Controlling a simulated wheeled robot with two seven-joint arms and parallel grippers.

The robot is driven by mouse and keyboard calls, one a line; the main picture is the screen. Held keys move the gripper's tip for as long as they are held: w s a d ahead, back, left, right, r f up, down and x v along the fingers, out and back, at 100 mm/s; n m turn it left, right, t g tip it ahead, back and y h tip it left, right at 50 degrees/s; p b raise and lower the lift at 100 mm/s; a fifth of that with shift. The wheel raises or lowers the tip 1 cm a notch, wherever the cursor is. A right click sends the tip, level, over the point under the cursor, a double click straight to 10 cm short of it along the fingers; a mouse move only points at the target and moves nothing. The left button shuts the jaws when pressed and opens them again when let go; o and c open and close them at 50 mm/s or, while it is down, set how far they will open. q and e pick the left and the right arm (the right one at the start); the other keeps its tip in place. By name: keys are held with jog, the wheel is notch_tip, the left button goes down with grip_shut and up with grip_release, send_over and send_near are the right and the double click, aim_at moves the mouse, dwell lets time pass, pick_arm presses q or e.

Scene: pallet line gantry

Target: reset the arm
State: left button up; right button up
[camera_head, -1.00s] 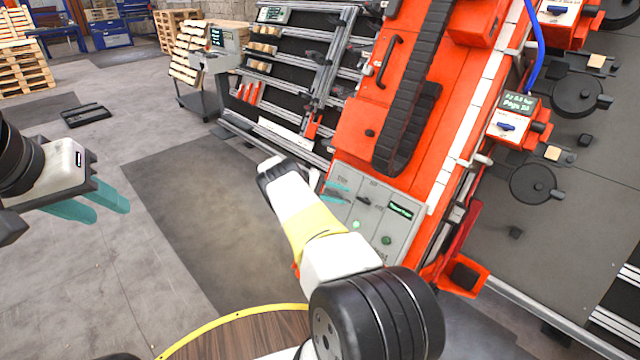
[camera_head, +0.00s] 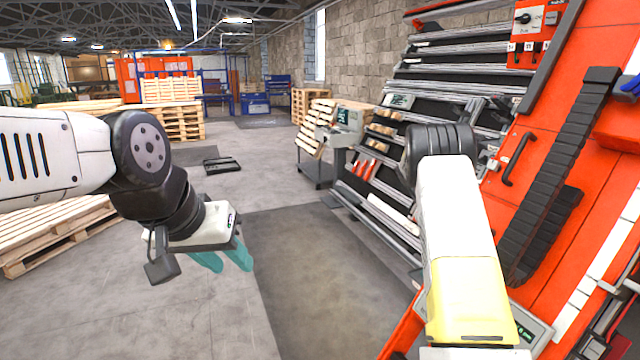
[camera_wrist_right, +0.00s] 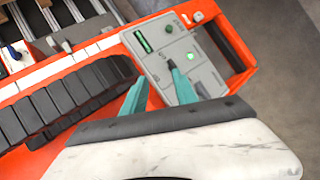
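The grey control panel (camera_wrist_right: 158,62) is set in an orange housing. In the right wrist view it has a green display (camera_wrist_right: 143,42), a small switch (camera_wrist_right: 168,28) and a green button (camera_wrist_right: 190,57). My right gripper (camera_wrist_right: 157,80) is open and empty; one teal finger overlaps the panel in the picture, and I cannot tell whether it touches. In the head view my right arm hides that gripper and most of the panel (camera_head: 527,325). My left gripper (camera_head: 234,269) is open and empty above the grey floor at left.
The orange machine (camera_head: 545,160) with a black cable chain (camera_head: 560,165) fills the right side. A slanted rack (camera_head: 385,185) and a cart (camera_head: 315,168) stand behind my right arm. Wooden pallets (camera_head: 60,235) lie at left.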

jog(key=s+a+r+n+t+y, duration=0.1)
jog(key=s+a+r+t+y, duration=0.45)
jog(key=s+a+r, duration=1)
jog(key=s+a+r+t+y, duration=0.1)
jog(key=s+a, duration=0.1)
jog(key=s, duration=0.4)
jog(key=s+a+r+n+t+y, duration=0.1)
jog(key=s+a, duration=0.2)
jog(key=s, duration=0.3)
jog(key=s+a+r+t+y, duration=0.1)
jog(key=s+a, duration=0.2)
jog(key=s, duration=0.2)
jog(key=shift+s+a+r, duration=0.15)
jog(key=shift+s+a, duration=0.1)
jog(key=shift+s, duration=0.15)
jog(key=shift+d+t, duration=0.1)
jog(key=shift+t, duration=0.15)
